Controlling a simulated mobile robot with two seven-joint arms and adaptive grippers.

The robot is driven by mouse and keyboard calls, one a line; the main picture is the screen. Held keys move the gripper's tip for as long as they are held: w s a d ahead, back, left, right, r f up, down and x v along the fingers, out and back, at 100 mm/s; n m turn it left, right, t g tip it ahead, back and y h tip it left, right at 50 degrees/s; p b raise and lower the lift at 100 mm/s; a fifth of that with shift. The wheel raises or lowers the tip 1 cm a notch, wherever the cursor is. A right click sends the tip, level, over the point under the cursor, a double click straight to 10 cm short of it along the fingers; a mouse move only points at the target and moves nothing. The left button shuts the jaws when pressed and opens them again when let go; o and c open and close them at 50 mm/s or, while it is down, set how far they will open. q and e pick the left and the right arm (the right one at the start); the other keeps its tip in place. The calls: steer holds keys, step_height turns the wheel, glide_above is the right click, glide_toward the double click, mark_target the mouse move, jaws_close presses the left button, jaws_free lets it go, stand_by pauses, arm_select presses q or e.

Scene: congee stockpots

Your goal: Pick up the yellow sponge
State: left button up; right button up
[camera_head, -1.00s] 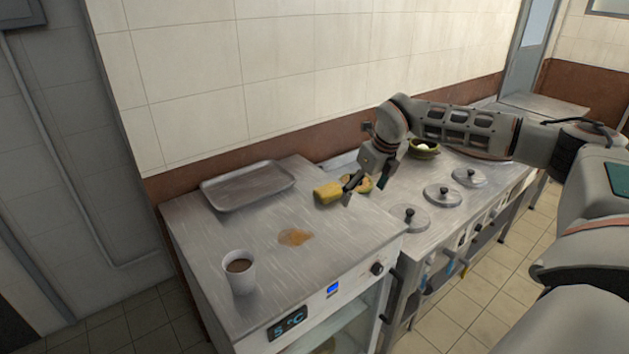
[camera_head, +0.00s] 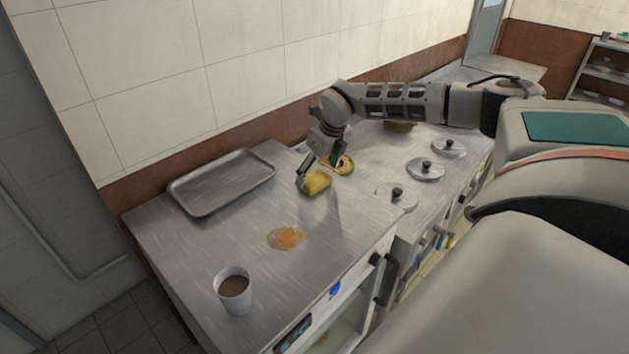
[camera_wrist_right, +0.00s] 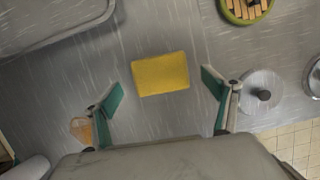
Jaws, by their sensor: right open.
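The yellow sponge (camera_head: 317,182) lies on the metal counter (camera_head: 230,235), near its right end. In the right wrist view the sponge (camera_wrist_right: 160,74) is whole and sits ahead of and between the two spread fingers. My right gripper (camera_head: 318,172) is open above the sponge, its fingers pointing down. In the wrist view the right gripper (camera_wrist_right: 165,95) has green finger pads, both apart from the sponge. I cannot tell the exact height between fingers and sponge. My left gripper is not in view.
A metal tray (camera_head: 222,183) lies at the counter's back. A cup of brown drink (camera_head: 234,290) stands at the front left, near an orange-brown spill (camera_head: 287,238). Pot lids (camera_head: 425,171) lie to the right.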

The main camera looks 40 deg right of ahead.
mark_target(316, 178)
steer(key=shift+x, duration=1.15)
steer(key=c, duration=1.2)
steer(key=shift+r, duration=0.15)
step_height(316, 178, up, 20)
steer(key=shift+f, duration=0.1)
steer(key=shift+o, duration=0.7)
